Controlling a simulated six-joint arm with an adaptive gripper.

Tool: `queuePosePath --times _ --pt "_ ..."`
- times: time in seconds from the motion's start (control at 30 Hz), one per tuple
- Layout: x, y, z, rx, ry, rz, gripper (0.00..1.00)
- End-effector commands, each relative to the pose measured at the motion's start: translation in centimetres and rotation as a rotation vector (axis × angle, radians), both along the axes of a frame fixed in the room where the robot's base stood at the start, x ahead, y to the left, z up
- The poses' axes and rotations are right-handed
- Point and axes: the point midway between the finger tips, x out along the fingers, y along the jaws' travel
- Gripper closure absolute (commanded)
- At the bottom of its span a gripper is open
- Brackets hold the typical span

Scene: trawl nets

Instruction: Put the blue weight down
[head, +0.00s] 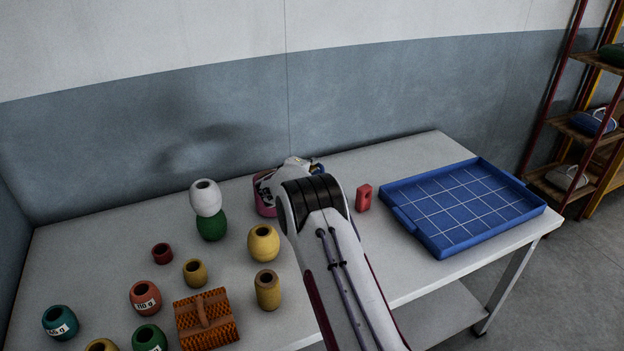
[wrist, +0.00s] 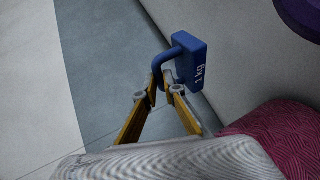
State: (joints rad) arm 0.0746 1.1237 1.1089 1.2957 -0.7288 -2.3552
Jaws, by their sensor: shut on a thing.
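The blue weight (wrist: 192,62) is marked "1 kg" and has a bent blue handle. In the wrist view my gripper (wrist: 165,85) has its yellow fingers shut around the handle, and the block juts out beyond the fingertips. The weight appears tilted, and I cannot tell whether it touches anything. In the head view my arm hides the fingers and most of the weight; only a small dark blue patch shows by the wrist.
A blue gridded tray (head: 465,208) lies empty at the table's right. A red block (head: 363,198) stands left of it. A magenta container (head: 264,194) is beside my wrist. Several floats and an orange brush (head: 207,322) occupy the left.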

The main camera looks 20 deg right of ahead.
Motion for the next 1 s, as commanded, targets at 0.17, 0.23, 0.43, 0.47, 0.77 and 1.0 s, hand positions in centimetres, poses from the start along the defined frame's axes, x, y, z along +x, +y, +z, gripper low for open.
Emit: queuePosePath --times 0.17,0.23,0.43,0.47,0.77,1.0 --pt "0.1 0.0 -0.6 -0.004 -0.007 0.000 1.00" --pt "0.2 0.0 -0.6 -0.004 -0.007 0.000 1.00" --pt "0.1 0.0 -0.7 -0.004 -0.008 0.000 1.00" --pt "0.1 0.0 -0.7 -0.004 -0.007 0.000 1.00" --pt "0.1 0.0 -2.2 -0.003 -0.004 0.000 1.00" --pt "0.1 0.0 -4.1 -0.003 -0.006 -0.001 1.00"
